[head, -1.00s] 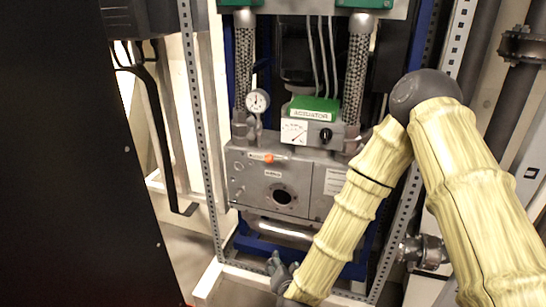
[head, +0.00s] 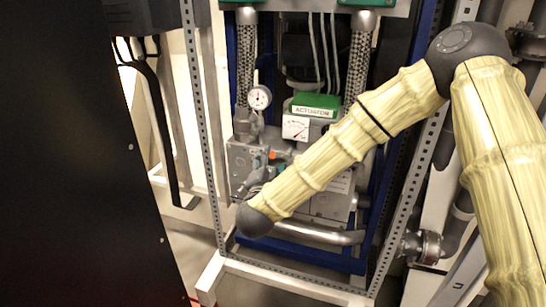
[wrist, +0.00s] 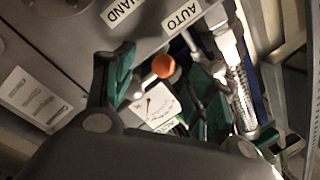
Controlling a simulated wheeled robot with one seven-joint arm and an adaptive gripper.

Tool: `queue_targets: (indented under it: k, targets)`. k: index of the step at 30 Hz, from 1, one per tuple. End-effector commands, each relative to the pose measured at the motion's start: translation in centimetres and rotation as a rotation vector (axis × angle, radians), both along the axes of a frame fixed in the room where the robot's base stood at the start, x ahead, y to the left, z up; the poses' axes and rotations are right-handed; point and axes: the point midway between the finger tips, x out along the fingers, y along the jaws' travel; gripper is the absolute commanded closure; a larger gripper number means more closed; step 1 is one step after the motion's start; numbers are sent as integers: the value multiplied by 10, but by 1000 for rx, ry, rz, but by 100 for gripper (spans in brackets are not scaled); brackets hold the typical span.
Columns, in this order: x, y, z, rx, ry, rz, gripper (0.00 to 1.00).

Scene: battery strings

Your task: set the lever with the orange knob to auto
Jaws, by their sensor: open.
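The orange knob (wrist: 163,66) shows in the wrist view between the two teal-padded fingers of my open gripper (wrist: 160,80). I cannot tell whether a finger touches it. The AUTO label (wrist: 182,14) is just above the knob, and the HAND label (wrist: 121,12) is to its left on the grey housing. In the head view a small orange spot of the knob (head: 273,155) shows at the front of the actuator box, beside my gripper (head: 262,172). My forearm hides much of the box there. The lever's shaft is hard to make out.
A green ACTUATOR block (head: 315,104) and a white dial plate (head: 296,127) sit above the housing. A round gauge (head: 260,97) stands to the left. Perforated metal posts (head: 205,130) flank the unit. A dark panel (head: 75,160) fills the left side.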

Motion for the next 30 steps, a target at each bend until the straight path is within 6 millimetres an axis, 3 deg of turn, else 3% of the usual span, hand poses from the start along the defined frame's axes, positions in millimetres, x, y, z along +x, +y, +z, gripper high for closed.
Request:
queue_targets:
  k: [9, 21, 30]
  targets:
    - [36, -5, -1, -2, 1, -1, 45]
    - [41, -6, -1, -2, 1, 1, 45]
    - [41, -6, 0, -2, 0, 0, 93]
